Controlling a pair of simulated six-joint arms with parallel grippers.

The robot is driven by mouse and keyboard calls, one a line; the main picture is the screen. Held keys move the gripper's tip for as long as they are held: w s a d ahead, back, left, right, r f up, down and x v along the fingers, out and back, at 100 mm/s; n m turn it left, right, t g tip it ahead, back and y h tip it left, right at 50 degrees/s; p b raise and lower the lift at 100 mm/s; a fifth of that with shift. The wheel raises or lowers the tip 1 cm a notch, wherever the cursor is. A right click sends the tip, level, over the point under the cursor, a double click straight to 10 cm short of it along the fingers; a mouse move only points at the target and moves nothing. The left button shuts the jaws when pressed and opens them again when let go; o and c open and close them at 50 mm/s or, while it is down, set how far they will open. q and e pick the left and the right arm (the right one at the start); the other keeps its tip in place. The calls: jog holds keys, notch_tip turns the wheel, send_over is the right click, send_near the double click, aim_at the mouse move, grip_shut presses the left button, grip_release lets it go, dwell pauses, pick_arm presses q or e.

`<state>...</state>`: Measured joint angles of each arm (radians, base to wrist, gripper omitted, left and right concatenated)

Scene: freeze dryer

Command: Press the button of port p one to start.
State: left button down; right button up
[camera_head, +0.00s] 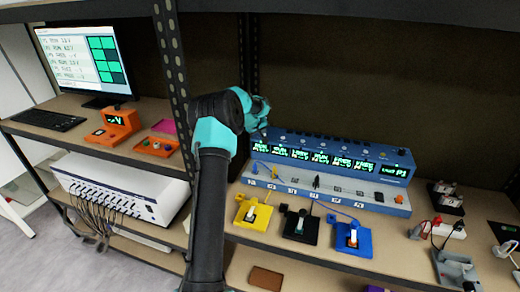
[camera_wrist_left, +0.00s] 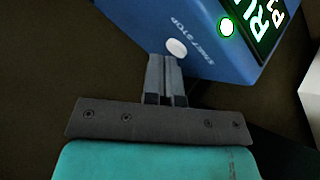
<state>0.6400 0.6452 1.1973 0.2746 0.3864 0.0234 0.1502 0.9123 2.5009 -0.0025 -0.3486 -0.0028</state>
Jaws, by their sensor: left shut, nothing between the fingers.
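The blue freeze dryer unit (camera_head: 350,185) stands on the shelf with a row of green-lit displays along its front and small knobs on top. In the left wrist view its blue housing (camera_wrist_left: 140,20) carries a round white button (camera_wrist_left: 177,47) marked START/STOP, beside a lit display (camera_wrist_left: 265,25) and a green light (camera_wrist_left: 226,27). My left gripper (camera_head: 264,127) is at the unit's upper left end. In the left wrist view its fingers (camera_wrist_left: 165,62) are shut and empty, with the tips right at the button's lower edge. I cannot tell whether they touch it. My right gripper is out of view.
Yellow (camera_head: 245,220), black (camera_head: 291,236) and blue (camera_head: 345,245) blocks stand in front of the unit. A metal upright (camera_head: 172,75) stands left of my arm. A monitor (camera_head: 80,60) and orange device (camera_head: 117,125) are on the left shelf.

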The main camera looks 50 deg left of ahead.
pick_arm(q)
jog(key=shift+r, duration=0.55)
jog(key=shift+r, duration=0.1)
jog(key=shift+r, duration=2.95)
